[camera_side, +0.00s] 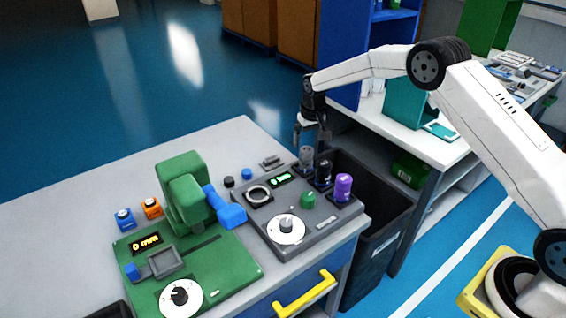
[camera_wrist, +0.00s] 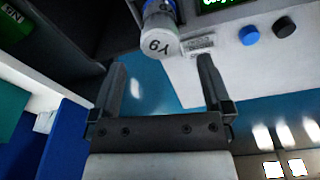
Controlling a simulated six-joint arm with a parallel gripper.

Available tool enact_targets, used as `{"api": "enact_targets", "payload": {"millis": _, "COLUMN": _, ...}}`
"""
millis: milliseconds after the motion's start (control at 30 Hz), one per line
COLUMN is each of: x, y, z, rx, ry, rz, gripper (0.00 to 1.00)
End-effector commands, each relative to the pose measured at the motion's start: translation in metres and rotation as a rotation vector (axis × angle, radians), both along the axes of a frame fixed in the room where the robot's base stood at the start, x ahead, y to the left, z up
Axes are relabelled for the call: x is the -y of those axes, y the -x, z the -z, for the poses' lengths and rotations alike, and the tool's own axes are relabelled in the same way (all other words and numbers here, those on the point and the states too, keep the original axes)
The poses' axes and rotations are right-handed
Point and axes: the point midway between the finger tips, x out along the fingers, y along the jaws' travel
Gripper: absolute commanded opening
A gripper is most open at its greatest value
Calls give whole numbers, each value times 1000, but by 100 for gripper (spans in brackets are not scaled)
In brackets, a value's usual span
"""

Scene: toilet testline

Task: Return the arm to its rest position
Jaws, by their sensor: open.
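My gripper (camera_side: 311,135) hangs from the white arm above the back right part of the grey device (camera_side: 317,222), close to a grey cylinder (camera_side: 306,157). In the wrist view, the two dark fingers of my gripper (camera_wrist: 163,82) are spread apart with nothing between them. The grey cylinder, marked with characters on its top, also shows in the wrist view (camera_wrist: 161,42), just beyond the fingertips. In the side view the fingers look close to the cylinder; I cannot tell whether they touch it.
A black cylinder (camera_side: 323,174) and a purple cylinder (camera_side: 343,187) stand on the device. A green machine (camera_side: 190,192) with a blue handle stands left. A dark bin (camera_side: 378,215) lies between the grey table (camera_side: 75,218) and the white bench (camera_side: 385,125). Open floor lies behind.

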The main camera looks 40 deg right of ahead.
Motion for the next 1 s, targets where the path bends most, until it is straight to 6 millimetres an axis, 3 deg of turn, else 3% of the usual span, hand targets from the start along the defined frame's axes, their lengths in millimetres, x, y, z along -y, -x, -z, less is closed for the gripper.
{"api": "enact_targets", "payload": {"millis": 367, "x": -8, "y": 24, "z": -20, "rx": 14, "ry": 1, "rz": -23, "gripper": 100}}
{"api": "enact_targets", "payload": {"millis": 667, "x": -22, "y": 77, "z": -47, "rx": 35, "ry": 2, "rz": -65, "gripper": 100}}
{"api": "enact_targets", "payload": {"millis": 1000, "x": -35, "y": 152, "z": -68, "rx": 61, "ry": 4, "rz": -110, "gripper": 100}}
